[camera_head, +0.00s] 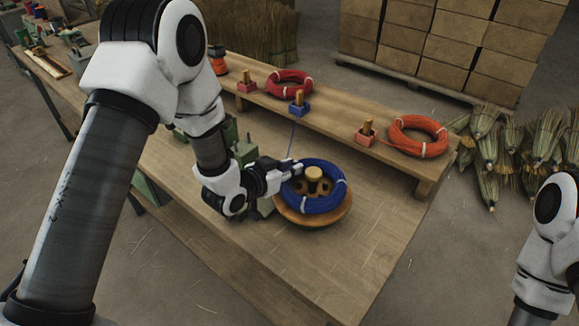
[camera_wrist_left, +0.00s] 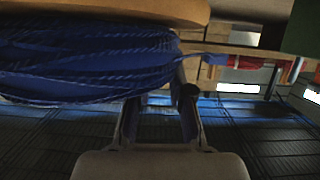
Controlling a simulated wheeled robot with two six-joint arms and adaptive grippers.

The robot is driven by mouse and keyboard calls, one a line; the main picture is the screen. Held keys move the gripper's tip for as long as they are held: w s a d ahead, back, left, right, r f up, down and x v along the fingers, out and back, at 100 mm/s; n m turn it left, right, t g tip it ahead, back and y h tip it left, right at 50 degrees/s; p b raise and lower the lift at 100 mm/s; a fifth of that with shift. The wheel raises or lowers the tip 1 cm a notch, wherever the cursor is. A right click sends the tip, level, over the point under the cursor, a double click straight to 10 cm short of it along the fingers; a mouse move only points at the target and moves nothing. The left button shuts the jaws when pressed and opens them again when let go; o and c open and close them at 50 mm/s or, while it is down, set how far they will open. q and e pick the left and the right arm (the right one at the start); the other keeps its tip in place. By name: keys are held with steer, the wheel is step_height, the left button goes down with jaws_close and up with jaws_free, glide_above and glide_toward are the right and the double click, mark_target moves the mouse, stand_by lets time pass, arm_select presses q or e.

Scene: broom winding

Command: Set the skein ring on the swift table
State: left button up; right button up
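The blue skein ring (camera_head: 325,203) surrounds the short wooden hub (camera_head: 313,173) of the round wooden swift table (camera_head: 316,221). It looks level and on or just above the disc. A thin blue strand runs from its left side up to a blue block. My left gripper (camera_head: 289,168) is at the ring's left edge. In the left wrist view, the ring (camera_wrist_left: 80,65) lies close against the wooden disc (camera_wrist_left: 100,10). The fingers of my left gripper (camera_wrist_left: 160,105) stand apart there; the ring hides part of them, so grip or mere contact is unclear. My right gripper is out of view.
A raised shelf along the bench's back holds a red ring (camera_head: 289,83), an orange ring (camera_head: 418,136) and blocks with wooden pegs, including the blue one (camera_head: 299,105). Green fixtures (camera_head: 243,150) stand left of the swift. The bench's front right (camera_head: 350,260) is clear.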

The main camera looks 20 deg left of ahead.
arm_select(q)
steer(key=shift+o, duration=0.7)
steer(key=shift+s+a+r, duration=0.1)
steer(key=shift+s, duration=0.1)
steer(key=p+v, duration=0.3)
steer(key=v, duration=0.7)
steer(key=shift+s, duration=0.25)
steer(key=shift+a, duration=0.1)
